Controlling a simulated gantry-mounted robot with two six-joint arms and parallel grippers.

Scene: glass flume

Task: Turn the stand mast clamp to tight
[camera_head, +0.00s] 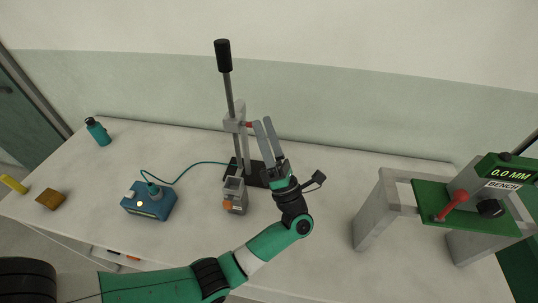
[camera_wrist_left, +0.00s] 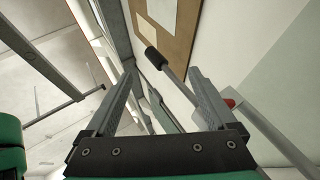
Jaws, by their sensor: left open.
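The stand has a grey upright mast (camera_head: 246,145) on a dark base, behind the middle of the bench. A grey clamp block (camera_head: 234,125) sits on the mast with a small red clamp knob (camera_head: 249,125) on its right side. My left gripper (camera_head: 262,119) is open and empty, its fingers pointing up just right of the red knob. My right gripper is not in view.
A rod with a black grip (camera_head: 223,55) rises through the clamp block. A grey box (camera_head: 235,195) stands before the stand, with a teal device (camera_head: 149,201) and cable to its left. A bench gauge (camera_head: 465,200) stands right.

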